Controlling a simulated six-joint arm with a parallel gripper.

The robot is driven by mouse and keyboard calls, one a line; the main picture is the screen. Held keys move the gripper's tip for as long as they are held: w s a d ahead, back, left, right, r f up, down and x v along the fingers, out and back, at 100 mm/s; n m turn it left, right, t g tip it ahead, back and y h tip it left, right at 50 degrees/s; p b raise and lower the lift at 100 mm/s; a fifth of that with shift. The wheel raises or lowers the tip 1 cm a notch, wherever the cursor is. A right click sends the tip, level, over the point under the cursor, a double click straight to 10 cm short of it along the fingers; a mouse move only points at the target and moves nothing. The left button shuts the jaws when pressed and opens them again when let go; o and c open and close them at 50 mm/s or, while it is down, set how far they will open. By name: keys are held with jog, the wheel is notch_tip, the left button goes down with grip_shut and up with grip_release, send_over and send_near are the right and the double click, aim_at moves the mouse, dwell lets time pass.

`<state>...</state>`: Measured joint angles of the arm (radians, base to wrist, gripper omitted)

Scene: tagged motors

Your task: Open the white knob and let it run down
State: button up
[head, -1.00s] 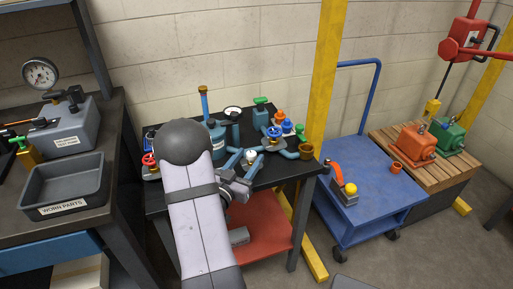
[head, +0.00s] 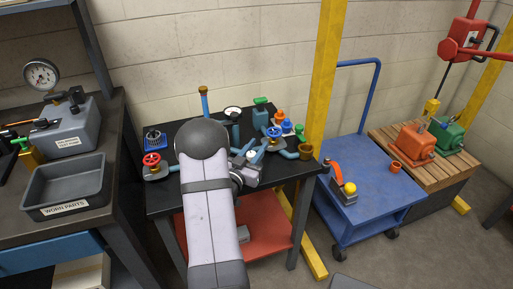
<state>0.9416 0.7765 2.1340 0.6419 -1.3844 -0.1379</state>
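The white knob (head: 251,155) is on the blue pipework on the black bench top (head: 167,198), just right of my arm's rounded joint. Only a small part of it shows. My gripper (head: 247,172) is low over the bench, close beside or at the knob, partly hidden behind my arm. I cannot tell whether it touches the knob or whether its fingers are open or shut. Part of the blue pipework is hidden by my arm.
A red handwheel valve (head: 152,160) stands left of my arm. An upright blue pipe with an orange top (head: 204,100), a green-handled valve (head: 261,103) and several coloured knobs crowd the bench. A yellow post (head: 326,85) rises at the bench's right, before a blue cart (head: 375,180).

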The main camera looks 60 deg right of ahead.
jog(key=c, duration=0.3)
